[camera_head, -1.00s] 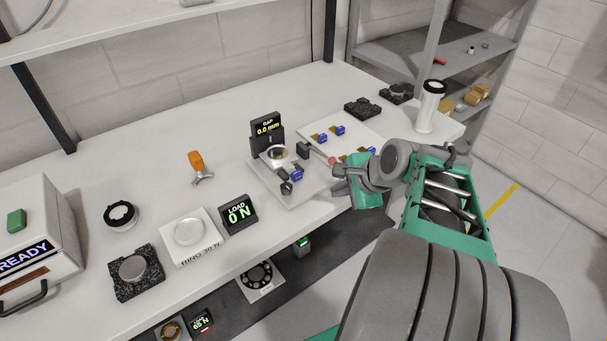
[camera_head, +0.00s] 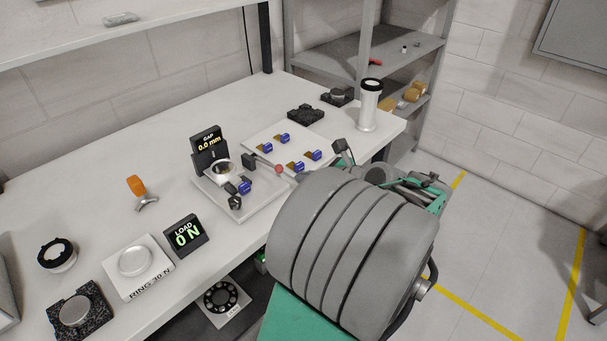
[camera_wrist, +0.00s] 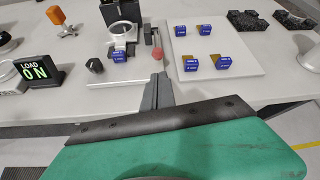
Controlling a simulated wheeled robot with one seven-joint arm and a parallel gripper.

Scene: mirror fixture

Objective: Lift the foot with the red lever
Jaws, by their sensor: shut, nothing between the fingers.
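The red lever is a thin rod ending in a red ball knob (camera_head: 279,169), on the right side of a light metal gap fixture (camera_head: 251,208). Its knob also shows in the wrist view (camera_wrist: 157,54). A dark block (camera_head: 249,160) sits at the rod's inner end. The fixture has a ring and a display (camera_head: 207,141) reading GAP 0.0 mm. I cannot tell the foot apart from the other small parts. My gripper (camera_wrist: 159,78) is shut and empty, its tips in front of the knob and apart from it in the picture. In the head view my arm mostly hides it.
A white plate (camera_head: 262,139) with several blue-labelled blocks lies right of the fixture. A LOAD display (camera_head: 186,235) reading 0 N and a ring pad (camera_head: 135,261) stand left. A white cylinder (camera_head: 369,106) stands at the table's right end. Bare table (camera_head: 95,190) lies left of the fixture.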

